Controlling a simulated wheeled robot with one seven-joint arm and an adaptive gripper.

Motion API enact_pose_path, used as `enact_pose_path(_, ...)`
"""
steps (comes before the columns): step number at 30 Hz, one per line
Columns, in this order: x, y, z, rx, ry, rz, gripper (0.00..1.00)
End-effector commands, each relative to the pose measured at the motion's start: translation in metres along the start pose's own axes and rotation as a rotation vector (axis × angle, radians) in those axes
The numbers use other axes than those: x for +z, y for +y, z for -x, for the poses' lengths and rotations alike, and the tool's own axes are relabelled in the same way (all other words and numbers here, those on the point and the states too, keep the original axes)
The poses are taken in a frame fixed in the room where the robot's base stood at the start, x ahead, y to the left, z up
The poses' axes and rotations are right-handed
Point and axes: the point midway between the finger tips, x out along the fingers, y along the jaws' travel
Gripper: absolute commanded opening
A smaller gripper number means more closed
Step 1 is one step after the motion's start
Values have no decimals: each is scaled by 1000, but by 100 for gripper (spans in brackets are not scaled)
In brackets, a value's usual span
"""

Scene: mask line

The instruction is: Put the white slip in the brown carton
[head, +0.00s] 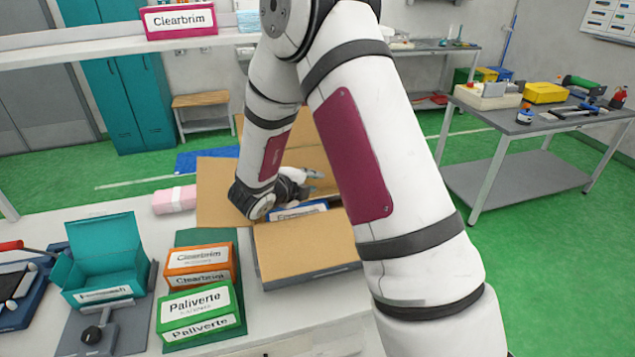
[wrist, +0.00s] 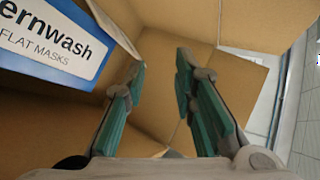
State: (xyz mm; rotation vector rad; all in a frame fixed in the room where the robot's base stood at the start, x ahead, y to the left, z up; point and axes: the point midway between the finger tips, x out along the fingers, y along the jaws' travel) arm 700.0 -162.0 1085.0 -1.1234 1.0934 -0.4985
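The brown carton (head: 305,245) stands open on the white bench, flaps spread. My gripper (head: 305,182) is over its opening, partly hidden by my arm. In the wrist view my gripper (wrist: 160,62) has its two teal fingers apart, with a clear gap and nothing between them. Brown carton walls and a flap (wrist: 240,85) surround the fingers. A blue and white box marked "ernwash" and "flat masks" (wrist: 50,45) lies left of the fingers; its label also shows inside the carton in the head view (head: 298,211). I cannot make out the white slip in either view.
Left of the carton are an orange Clearbrim box (head: 198,262), a green Paliverte box (head: 200,312) and an open teal box (head: 103,262). A pink packet (head: 174,200) lies behind them. A grey side table (head: 520,128) with tools stands at the right.

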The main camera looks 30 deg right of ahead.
Motion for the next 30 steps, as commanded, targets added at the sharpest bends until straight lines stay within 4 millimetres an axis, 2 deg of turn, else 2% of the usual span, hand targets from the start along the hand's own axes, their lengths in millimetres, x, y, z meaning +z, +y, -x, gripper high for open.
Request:
enact_pose_path(1,1,0,12,-2,-4,1,25)
enact_pose_path(6,1,0,45,-1,-3,1,25)
enact_pose_path(14,1,-1,70,1,-4,2,25)
enact_pose_path(17,10,-8,76,14,-54,20,25)
enact_pose_path(20,32,-25,91,42,-180,78,25)
enact_pose_path(23,60,-48,119,64,-371,196,25)
enact_pose_path(25,74,-64,146,64,-510,308,25)
enact_pose_path(27,83,-76,175,54,-642,434,25)
enact_pose_path(30,83,-89,217,20,-808,632,25)
